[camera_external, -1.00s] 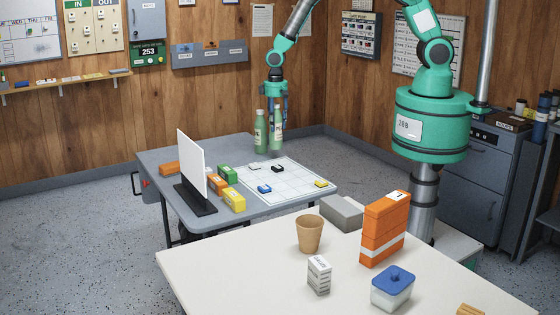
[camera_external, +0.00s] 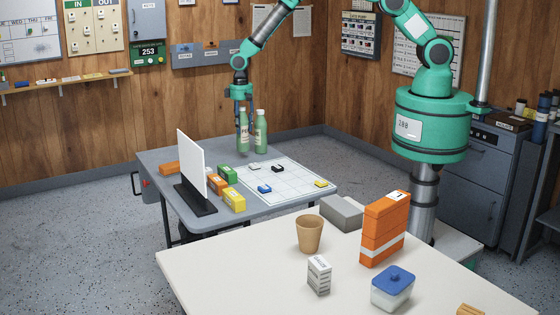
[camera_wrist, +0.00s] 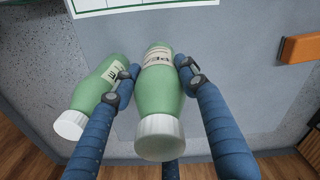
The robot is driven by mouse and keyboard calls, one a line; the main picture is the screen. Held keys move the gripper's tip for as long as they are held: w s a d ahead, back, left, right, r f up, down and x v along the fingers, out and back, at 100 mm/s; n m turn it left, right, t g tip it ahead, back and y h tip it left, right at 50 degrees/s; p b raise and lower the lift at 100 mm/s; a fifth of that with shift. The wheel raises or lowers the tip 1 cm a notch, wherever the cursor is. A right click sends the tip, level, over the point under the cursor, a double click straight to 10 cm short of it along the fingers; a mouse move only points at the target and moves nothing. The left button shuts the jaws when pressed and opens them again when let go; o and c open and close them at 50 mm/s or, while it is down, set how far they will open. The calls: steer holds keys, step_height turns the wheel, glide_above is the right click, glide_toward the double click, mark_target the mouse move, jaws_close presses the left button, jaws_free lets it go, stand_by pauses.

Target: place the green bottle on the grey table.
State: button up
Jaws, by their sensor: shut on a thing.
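My gripper (camera_external: 241,112) is shut on a green bottle (camera_external: 242,136) with a white cap and a pale label. The bottle hangs upright over the far part of the grey table (camera_external: 170,152); I cannot tell if its base touches the top. A second, similar green bottle (camera_external: 260,132) stands on the table just to its right. In the wrist view the held bottle (camera_wrist: 158,92) is between my blue fingers, and the other bottle (camera_wrist: 92,100) is close on the left, beside one finger.
A white gridded sheet (camera_external: 285,192) with small coloured pieces lies on the table's right. A white upright panel (camera_external: 191,162) and several coloured boxes, one orange (camera_external: 169,168), stand on the left. A white table (camera_external: 235,275) with other objects is in front.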

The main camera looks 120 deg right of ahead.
steer(key=shift+w+d, duration=0.2)
steer(key=shift+w, duration=0.15)
steer(key=shift+f, duration=0.1)
steer(key=shift+f, duration=1.65)
steer(key=shift+f, duration=0.2)
steer(key=o, duration=1)
steer(key=shift+r, duration=0.15)
step_height(320, 180, up, 12)
steer(key=shift+r, duration=0.1)
